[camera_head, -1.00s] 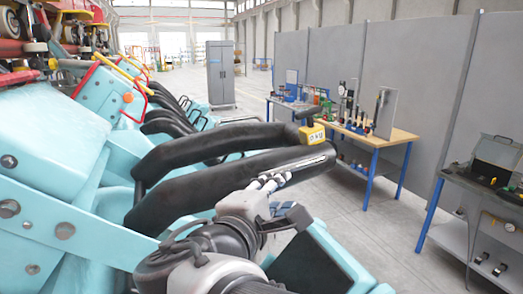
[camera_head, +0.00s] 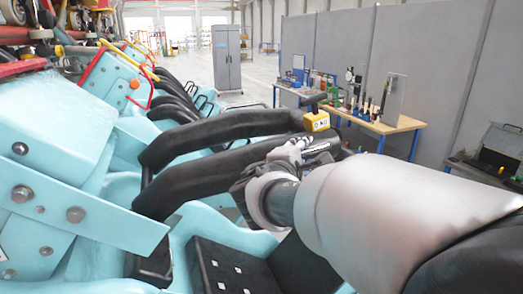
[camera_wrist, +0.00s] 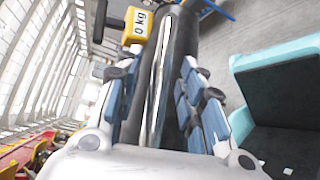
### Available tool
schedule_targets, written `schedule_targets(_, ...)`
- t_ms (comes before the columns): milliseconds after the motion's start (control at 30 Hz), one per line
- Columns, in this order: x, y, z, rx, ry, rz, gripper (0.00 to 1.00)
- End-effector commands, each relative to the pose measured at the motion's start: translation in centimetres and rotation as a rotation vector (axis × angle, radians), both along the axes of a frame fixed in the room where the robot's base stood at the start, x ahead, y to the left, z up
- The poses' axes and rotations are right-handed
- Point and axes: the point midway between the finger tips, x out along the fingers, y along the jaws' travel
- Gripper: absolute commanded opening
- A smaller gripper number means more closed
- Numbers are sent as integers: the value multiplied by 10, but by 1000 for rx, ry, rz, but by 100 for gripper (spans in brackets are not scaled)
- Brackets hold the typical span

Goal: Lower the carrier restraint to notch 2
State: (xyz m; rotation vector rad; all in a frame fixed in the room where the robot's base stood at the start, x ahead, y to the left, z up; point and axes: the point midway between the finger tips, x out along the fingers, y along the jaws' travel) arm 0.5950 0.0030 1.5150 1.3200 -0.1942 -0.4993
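The carrier restraint is a black padded bar (camera_head: 215,170) that reaches out over the pale blue seats, raised well above them. A yellow gauge reading 0 kg (camera_head: 316,121) sits near its outer end and also shows in the wrist view (camera_wrist: 137,26). A chrome grab bar (camera_wrist: 158,80) runs along the padding. My gripper (camera_head: 298,148) is at the outer part of the bar. In the wrist view its blue-padded fingers (camera_wrist: 157,70) are spread, one on each side of the padding; whether they touch it is unclear. The notch mechanism is not visible.
A second black padded bar (camera_head: 225,127) lies just behind. A black seat (camera_head: 225,265) is below my arm. A blue-legged workbench (camera_head: 400,124) with tools and a grey cabinet (camera_head: 227,65) stand farther back. The floor between train and bench is clear.

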Motion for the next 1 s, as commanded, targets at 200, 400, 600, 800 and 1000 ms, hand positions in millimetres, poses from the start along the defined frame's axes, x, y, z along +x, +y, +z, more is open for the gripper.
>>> schedule_targets(200,9,-5,-2,0,0,-1,36)
schedule_targets(400,10,-5,-2,0,0,-1,36)
schedule_targets(600,9,-5,-2,0,0,-1,24)
schedule_targets(800,9,-5,-2,0,1,-1,11)
schedule_targets(1000,9,-5,-2,0,1,-1,0)
